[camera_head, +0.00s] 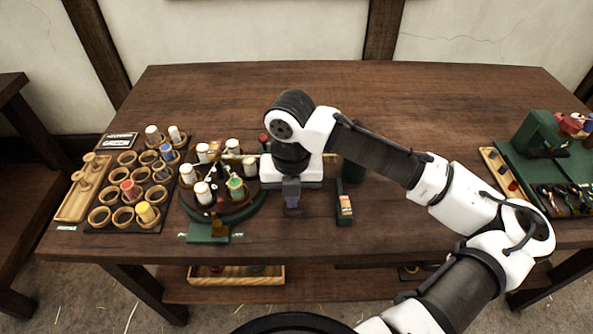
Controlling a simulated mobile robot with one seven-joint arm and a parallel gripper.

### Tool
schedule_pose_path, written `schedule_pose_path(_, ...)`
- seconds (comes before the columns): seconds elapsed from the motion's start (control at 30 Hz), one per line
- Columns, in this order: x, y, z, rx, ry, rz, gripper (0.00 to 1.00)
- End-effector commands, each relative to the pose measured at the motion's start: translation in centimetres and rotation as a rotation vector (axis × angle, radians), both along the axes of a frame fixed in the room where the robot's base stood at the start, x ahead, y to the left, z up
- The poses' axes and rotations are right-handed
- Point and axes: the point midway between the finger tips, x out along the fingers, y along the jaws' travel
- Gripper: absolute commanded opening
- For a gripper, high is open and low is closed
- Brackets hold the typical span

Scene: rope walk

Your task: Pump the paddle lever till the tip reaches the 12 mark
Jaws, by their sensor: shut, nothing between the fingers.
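My gripper (292,208) points down over the middle of the table, between a round green-rimmed turntable (252,206) and a narrow green block (344,208). Its fingers are shut and hold nothing. The turntable carries several white-topped spools. A green plate (206,233) with a small brown upright piece (219,227) projects from its front. The narrow block has a pale and orange marked face. I cannot tell which of these parts is the paddle lever. The tip and the 12 mark cannot be made out. My wrist and arm cover part of the area behind the gripper.
At left are a dark board (95,226) of wooden rings with several spools and a pegged wooden tray (75,212). A dark green cylinder (353,170) stands behind the narrow block. At right are a green stand (536,131) and a wooden tray (491,156). The table's back is clear.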

Motion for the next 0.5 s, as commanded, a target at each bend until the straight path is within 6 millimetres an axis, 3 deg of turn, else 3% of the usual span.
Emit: schedule_pose_path(0.5,-0.04,0.0,-0.74,0.0,0.001,0.0,0.0)
